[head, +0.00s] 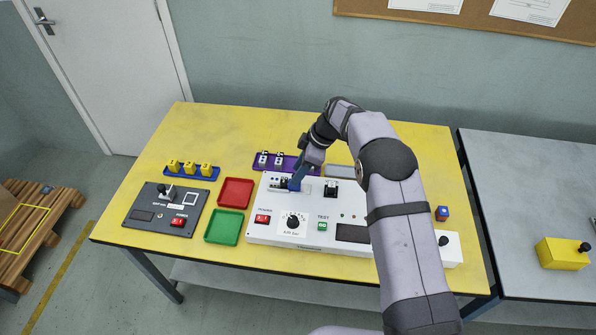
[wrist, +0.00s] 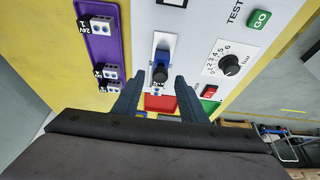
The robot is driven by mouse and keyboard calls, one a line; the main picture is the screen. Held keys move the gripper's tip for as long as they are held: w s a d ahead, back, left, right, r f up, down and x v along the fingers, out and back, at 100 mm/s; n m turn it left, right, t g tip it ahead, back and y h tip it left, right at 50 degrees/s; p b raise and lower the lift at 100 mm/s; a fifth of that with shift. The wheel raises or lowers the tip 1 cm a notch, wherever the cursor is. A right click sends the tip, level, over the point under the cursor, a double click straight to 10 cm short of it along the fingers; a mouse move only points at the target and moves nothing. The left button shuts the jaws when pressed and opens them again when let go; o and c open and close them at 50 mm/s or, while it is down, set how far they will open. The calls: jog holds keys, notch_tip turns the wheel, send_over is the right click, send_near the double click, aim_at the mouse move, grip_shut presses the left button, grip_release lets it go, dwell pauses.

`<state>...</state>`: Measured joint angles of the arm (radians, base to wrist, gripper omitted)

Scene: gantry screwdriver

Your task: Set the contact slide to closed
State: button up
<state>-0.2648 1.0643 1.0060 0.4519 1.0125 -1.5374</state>
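The contact slide appears to be the dark knob with a blue top (wrist: 160,72) on a pale slotted plate (wrist: 157,45) in the wrist view. In the head view its plate (head: 276,189) lies at the upper left of the white console (head: 262,228). My gripper (wrist: 154,88) is open, with its two blue fingers apart. In the wrist view the knob shows between and just beyond the fingertips. I cannot tell whether either finger touches it. In the head view my gripper (head: 294,184) is low over the slide and partly hides it. Any position labels are unreadable.
A purple tray (head: 260,156) with terminal blocks is behind the console. Red (head: 236,192) and green (head: 223,226) trays and a dark switch box (head: 145,205) lie to the left. The console also carries a dial (head: 292,221), a red POWER switch (head: 262,218) and a green button (head: 322,226).

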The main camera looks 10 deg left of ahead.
jog(key=b+v, duration=0.2)
jog(key=v, duration=0.5)
dwell(0.3)
jog(key=shift+d+r, duration=0.1)
jog(key=s+d+r+m+h, duration=0.3)
jog(key=s+d+m, duration=0.7)
jog(key=s+d, duration=0.35)
jog(key=s+d+f+m, duration=0.1)
jog(key=s+d+m, duration=0.1)
jog(key=s, duration=0.4)
jog(key=s+d+f+m+h+p, duration=0.1)
jog(key=s+d+m, duration=0.2)
jog(key=s, duration=0.3)
jog(key=s+d+m, duration=0.3)
jog(key=s, duration=0.3)
jog(key=shift+s+f+h, duration=0.25)
jog(key=shift+f+h, duration=0.05)
jog(key=shift+f, duration=0.1)
jog(key=shift+o, duration=0.4)
dwell(1.0)
